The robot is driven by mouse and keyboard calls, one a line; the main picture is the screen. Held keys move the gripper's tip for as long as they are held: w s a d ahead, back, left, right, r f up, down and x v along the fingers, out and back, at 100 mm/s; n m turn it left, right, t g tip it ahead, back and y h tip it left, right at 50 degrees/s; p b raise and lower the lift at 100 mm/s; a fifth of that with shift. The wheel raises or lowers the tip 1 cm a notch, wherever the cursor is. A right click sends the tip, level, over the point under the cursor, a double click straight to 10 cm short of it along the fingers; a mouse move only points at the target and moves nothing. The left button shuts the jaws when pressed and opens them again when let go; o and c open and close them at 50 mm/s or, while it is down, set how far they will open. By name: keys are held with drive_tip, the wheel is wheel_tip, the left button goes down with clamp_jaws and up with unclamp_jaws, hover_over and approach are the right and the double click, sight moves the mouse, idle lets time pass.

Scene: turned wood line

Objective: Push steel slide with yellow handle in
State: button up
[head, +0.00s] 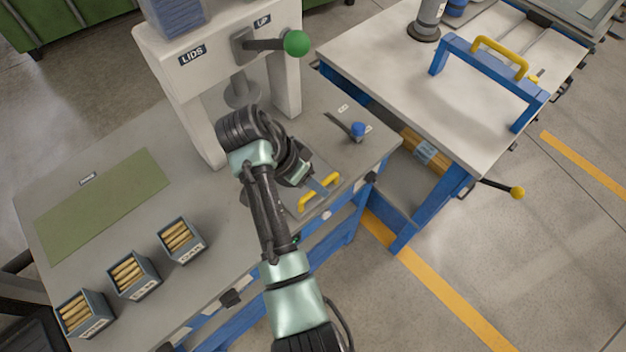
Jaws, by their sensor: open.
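The yellow handle (319,192) of the slide stands near the front edge of the grey bench, below the white press. A small part of the steel slide (328,178) shows beside the handle; the rest is hidden behind my arm. My gripper (306,182) is just left of and behind the handle, close to it. It is open, and its fingers are partly hidden by my wrist. I cannot tell whether it touches the handle or slide.
The white press (184,100) with a green-knobbed lever (296,43) stands behind my arm. A blue-knobbed part (357,130) is to the right. Boxes of wooden pieces (181,240) and a green mat (103,205) lie left. A white-topped blue table (400,70) stands right.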

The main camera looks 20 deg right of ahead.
drive_tip(key=shift+d+f, duration=0.15)
drive_tip(key=shift+f, duration=0.05)
clamp_jaws()
idle(1.4)
